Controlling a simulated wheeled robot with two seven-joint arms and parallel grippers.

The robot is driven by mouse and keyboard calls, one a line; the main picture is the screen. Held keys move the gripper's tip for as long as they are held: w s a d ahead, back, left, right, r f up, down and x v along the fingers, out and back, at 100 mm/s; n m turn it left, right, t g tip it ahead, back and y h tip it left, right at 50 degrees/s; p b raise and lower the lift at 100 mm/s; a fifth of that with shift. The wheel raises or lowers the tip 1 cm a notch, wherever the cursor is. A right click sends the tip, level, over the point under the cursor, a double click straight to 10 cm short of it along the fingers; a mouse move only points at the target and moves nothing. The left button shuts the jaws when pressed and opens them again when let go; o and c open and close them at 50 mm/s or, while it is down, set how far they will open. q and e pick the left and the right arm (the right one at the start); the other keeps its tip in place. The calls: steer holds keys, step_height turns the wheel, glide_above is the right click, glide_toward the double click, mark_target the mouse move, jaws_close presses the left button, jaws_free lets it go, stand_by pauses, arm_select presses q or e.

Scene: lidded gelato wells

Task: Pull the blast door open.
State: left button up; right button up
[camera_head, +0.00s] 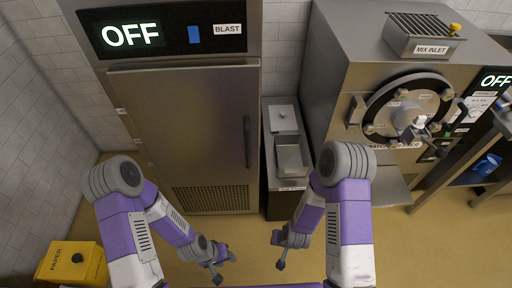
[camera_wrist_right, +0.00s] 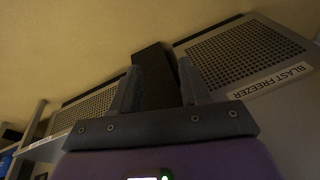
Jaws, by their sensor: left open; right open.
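The blast door (camera_head: 180,120) is a tall brushed-steel panel on the cabinet at the left of the head view, and it looks shut. Its dark vertical handle (camera_head: 247,142) is near the door's right edge. My left gripper (camera_head: 225,267) is open and empty, low in front of the cabinet and well below the handle. My right gripper (camera_head: 278,251) is open and empty, low and to the right of the cabinet, apart from the handle. In the right wrist view its two fingers (camera_wrist_right: 158,84) stand apart with nothing between them.
The display panel (camera_head: 165,33) above the door reads OFF and BLAST. A narrow steel unit (camera_head: 283,112) stands right of the door, then a large machine (camera_head: 345,50) with a round hatch. A yellow paper bin (camera_head: 68,262) is at lower left. The floor before the door is clear.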

steer(key=w+a+r+t+h+b, duration=0.1)
steer(key=w+r+t+h+b, duration=0.3)
steer(key=w, duration=0.6)
steer(key=t+h, duration=0.1)
steer(key=t, duration=1)
glide_toward(247, 148)
steer(key=w, duration=0.6)
steer(key=w+d+b, duration=0.1)
steer(key=w, duration=0.1)
steer(key=w+d+b, duration=0.1)
steer(key=w, duration=0.2)
steer(key=shift+d+f, duration=0.1)
jaws_close()
